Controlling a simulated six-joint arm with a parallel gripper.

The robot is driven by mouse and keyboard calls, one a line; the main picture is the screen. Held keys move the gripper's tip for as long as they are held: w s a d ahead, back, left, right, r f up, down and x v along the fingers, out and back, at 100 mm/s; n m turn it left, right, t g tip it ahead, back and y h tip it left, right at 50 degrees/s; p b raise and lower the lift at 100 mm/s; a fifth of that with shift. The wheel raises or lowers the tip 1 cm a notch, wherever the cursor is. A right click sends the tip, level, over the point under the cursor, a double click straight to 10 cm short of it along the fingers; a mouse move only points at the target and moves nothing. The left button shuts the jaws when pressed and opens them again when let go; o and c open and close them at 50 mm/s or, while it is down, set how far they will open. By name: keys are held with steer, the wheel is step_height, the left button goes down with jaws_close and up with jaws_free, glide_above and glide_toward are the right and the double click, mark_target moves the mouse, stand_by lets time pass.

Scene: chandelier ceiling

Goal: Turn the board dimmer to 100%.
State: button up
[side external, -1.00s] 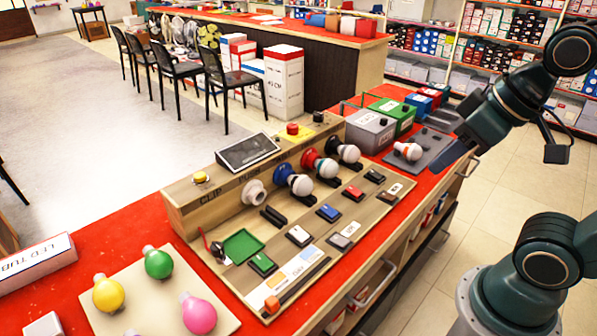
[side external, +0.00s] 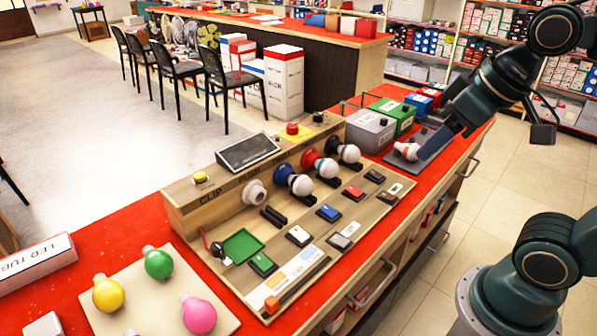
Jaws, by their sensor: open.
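The wooden test board (side external: 225,285) lies on the red counter. An orange slider block (side external: 272,304) sits at the near left end of a long dark slot (side external: 305,282) on its front edge. Coloured label patches lie beside the slot. The labels are too small to read, so I cannot confirm which control is the dimmer. My gripper (side external: 432,148) is open, above the grey pad at the board's far right, close to the white bulb with an orange band (side external: 406,150). I cannot tell whether it touches the bulb. The gripper is well away from the slider.
Several bulbs sit in coloured sockets along the board (side external: 300,184), with switches in front. Grey (side external: 370,133) and green (side external: 393,115) boxes stand behind the grey pad (side external: 431,158). Loose coloured bulbs (side external: 158,262) rest on a tray at the near left. Space above the front switches is clear.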

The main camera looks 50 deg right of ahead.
steer(key=w+d+r+m, duration=0.1)
steer(key=w+d+r, duration=0.15)
steer(key=w, duration=0.35)
steer(key=w+d+r, duration=0.1)
steer(key=w+r, duration=0.2)
steer(key=w, duration=0.3)
steer(key=m+g+h, duration=0.2)
steer(key=m, duration=0.1)
glide_above(318, 113)
steer(key=s+a, duration=0.2)
steer(key=s, duration=0.3)
step_height(318, 113, down, 10)
steer(key=shift+s+f+t, duration=0.15)
steer(key=shift+f+t, duration=0.1)
steer(key=shift+t, duration=0.05)
steer(key=x, duration=1.3)
steer(key=shift+f, duration=0.4)
steer(key=shift+a, duration=0.1)
steer(key=c, duration=1)
